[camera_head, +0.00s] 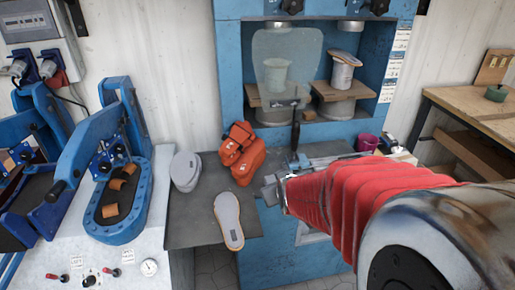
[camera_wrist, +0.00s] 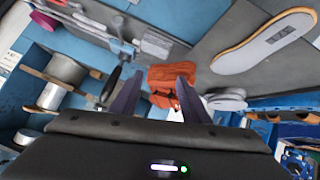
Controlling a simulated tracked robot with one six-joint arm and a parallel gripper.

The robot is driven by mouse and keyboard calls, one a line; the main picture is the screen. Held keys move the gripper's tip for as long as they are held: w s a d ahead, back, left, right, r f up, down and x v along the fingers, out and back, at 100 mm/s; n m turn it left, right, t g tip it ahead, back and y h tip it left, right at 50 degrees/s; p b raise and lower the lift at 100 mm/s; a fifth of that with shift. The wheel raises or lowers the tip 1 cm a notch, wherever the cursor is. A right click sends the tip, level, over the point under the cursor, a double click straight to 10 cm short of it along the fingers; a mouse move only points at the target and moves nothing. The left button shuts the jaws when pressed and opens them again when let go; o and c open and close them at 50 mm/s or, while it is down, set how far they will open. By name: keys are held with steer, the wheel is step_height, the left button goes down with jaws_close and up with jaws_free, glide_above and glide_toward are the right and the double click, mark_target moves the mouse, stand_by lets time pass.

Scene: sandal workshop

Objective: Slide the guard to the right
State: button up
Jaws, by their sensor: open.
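The guard (camera_head: 304,52) is a clear panel in the upper middle of the head view. It hangs in front of the left station of the blue press, and a pale form shows through it. A dark upright handle (camera_head: 296,128) stands below the panel; a black handle (camera_wrist: 110,86) also shows in the wrist view, close beside the left finger. My gripper (camera_head: 276,186) is in front of the press, lower than the panel and apart from it. In the wrist view my gripper (camera_wrist: 158,88) has its two dark fingers spread with nothing clearly held between them.
Orange pieces (camera_head: 241,152) and a grey sole (camera_head: 229,219) lie on the dark shelf (camera_head: 190,233) before the press. The right station (camera_head: 341,72) holds a form with a sole on top. A wooden table (camera_head: 487,120) stands right, blue machines (camera_head: 112,205) left.

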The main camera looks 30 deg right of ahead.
steer(key=s+d+f+t, duration=0.2)
steer(key=d+f+t, duration=0.3)
steer(key=d+f, duration=0.7)
steer(key=s+m+t, duration=0.1)
steer(key=s+f+t, duration=0.1)
steer(key=s, duration=0.1)
steer(key=s+d+m+t+h, duration=0.1)
steer(key=s, duration=0.1)
steer(key=shift+s+f+m, duration=0.2)
steer(key=shift+s+m, duration=0.05)
steer(key=shift+m, duration=0.05)
steer(key=shift+w, duration=0.1)
steer(key=x, duration=1.3)
steer(key=shift+w+d, duration=0.2)
steer(key=shift+w, duration=0.1)
steer(key=shift+c, duration=0.5)
